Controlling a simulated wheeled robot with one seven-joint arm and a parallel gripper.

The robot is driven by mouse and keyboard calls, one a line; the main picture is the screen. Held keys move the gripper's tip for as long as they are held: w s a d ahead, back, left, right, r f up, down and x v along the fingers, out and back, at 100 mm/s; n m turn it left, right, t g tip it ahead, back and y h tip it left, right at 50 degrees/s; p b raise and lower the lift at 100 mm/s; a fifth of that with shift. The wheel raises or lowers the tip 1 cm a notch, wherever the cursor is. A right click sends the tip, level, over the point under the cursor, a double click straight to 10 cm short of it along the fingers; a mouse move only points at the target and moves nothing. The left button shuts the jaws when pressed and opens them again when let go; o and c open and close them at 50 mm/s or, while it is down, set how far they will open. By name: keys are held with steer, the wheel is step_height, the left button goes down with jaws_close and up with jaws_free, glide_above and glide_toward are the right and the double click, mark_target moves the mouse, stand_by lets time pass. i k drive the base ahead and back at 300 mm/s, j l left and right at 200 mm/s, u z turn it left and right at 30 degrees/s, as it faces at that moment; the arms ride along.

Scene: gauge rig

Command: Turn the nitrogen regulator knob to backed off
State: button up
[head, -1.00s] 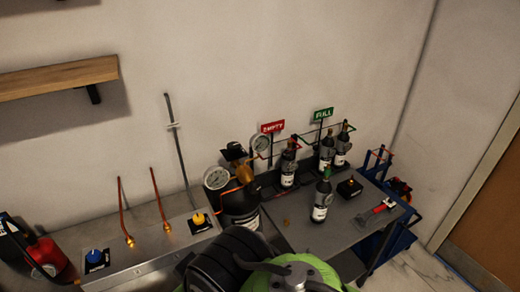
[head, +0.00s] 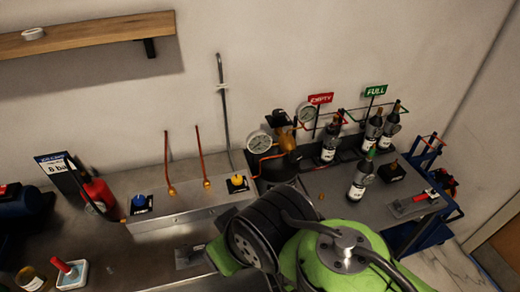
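A dark cylinder (head: 268,170) stands behind the bench, partly hidden by my arm. On it sits a brass regulator (head: 287,138) with a dark knob-like part (head: 279,117) on top. Round white gauges flank it, one on the left (head: 259,143) and one on the right (head: 306,113). The label and the knob's setting are too small to read. My green and black arm covers the lower middle of the head view, in front of the cylinder. My gripper does not show.
A metal panel (head: 180,205) carries a blue knob (head: 139,202) and a yellow knob (head: 237,181). Small bottles, including one with a green top (head: 359,178), stand on the right bench (head: 335,184). A red extinguisher-like bottle (head: 99,191) is left. A wooden shelf (head: 90,36) hangs upper left.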

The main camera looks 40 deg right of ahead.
mark_target(295, 157)
steer(key=z, duration=1.45)
